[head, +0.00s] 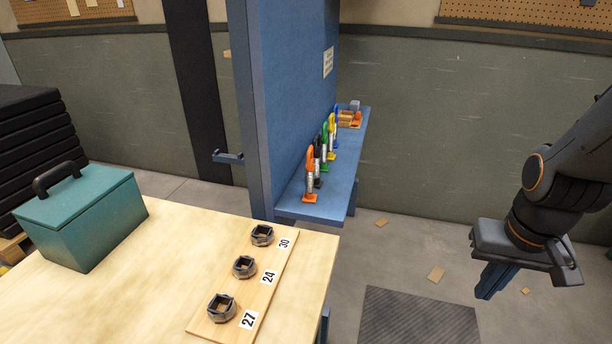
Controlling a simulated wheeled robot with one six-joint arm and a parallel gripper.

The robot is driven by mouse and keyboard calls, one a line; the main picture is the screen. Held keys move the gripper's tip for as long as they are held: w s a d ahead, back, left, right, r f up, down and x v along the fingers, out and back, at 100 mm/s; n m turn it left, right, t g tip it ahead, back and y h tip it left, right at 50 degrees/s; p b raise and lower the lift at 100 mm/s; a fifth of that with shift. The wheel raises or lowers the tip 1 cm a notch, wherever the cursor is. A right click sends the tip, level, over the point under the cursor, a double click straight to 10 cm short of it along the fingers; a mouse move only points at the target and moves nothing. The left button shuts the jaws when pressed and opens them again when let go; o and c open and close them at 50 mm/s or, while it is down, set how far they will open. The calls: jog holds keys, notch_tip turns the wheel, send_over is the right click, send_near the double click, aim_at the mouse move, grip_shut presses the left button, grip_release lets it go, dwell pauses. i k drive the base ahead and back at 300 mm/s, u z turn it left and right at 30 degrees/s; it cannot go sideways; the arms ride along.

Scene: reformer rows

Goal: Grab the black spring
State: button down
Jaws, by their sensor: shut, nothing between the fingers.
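The black spring (318,180) stands upright in a row of coloured springs on the blue shelf (318,212). It is partly hidden behind the orange spring (310,178), which is nearest the shelf's front end. The green spring (326,146) stands just behind it. My gripper (488,290) is at the right of the view, well apart from the shelf. Its blue fingers point down over the floor, shut and empty.
A tall blue panel (290,90) rises along the shelf's left side. Yellow and blue springs and small blocks (346,117) sit farther back. A wooden table (130,290) with a teal box (85,215) and dark nuts fills the lower left. Between shelf and gripper is open floor.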

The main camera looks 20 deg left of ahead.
aim_at(317, 185)
jog(key=z, duration=0.9)
jog(key=i, duration=0.95)
jog(key=u, duration=2.45)
jog(key=i, duration=0.5)
jog(key=k, duration=0.5)
jog(key=z, duration=2.15)
jog(key=i, duration=1.05)
